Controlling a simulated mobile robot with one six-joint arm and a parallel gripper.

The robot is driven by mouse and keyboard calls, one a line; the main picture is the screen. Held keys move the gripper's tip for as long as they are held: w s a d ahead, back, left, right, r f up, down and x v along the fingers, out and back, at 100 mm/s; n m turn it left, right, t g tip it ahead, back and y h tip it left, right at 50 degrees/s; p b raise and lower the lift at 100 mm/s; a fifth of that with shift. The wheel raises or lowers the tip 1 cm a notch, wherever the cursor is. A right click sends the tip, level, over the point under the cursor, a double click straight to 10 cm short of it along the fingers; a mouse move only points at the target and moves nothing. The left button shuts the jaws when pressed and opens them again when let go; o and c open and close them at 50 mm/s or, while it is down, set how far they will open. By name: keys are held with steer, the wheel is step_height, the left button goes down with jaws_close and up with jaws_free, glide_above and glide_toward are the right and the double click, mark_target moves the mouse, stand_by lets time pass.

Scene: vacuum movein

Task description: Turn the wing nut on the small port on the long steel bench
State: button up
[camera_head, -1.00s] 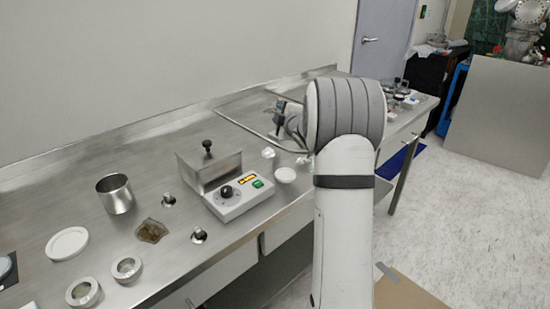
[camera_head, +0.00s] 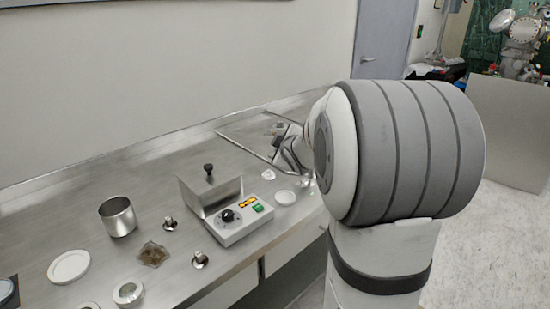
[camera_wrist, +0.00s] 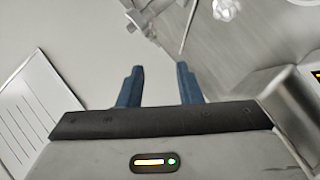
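The long steel bench (camera_head: 225,292) runs along the wall in the head view. My gripper shows in the wrist view (camera_wrist: 160,85) with its two blue fingers apart and nothing between them. A small metal fitting with thin rods (camera_wrist: 145,18) is beyond the fingertips at the top of that view, apart from them; it may be the small port, but I cannot make out a wing nut. In the head view my large grey arm joint covers part of the bench, and the fingertips cannot be made out. Two small metal fittings (camera_head: 168,224) (camera_head: 200,260) stand farther left on the bench.
A control box with a metal housing (camera_head: 240,222) stands mid-bench; its housing is close on the right in the wrist view (camera_wrist: 296,105).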

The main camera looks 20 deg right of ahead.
steer(key=s+a+r+m+g+p, duration=0.1)
steer(key=s+a+m+g+p, duration=0.1)
steer(key=s, duration=0.5)
steer(key=s+a+r+m+g+p, duration=0.1)
steer(key=s+a+m+g+p, duration=0.2)
steer(key=s+a, duration=0.3)
steer(key=shift+s+a+r+m+g+y+p, duration=0.3)
steer(key=shift+s+m+p, duration=0.2)
steer(key=shift+s, duration=0.25)
steer(key=shift+c, duration=0.3)
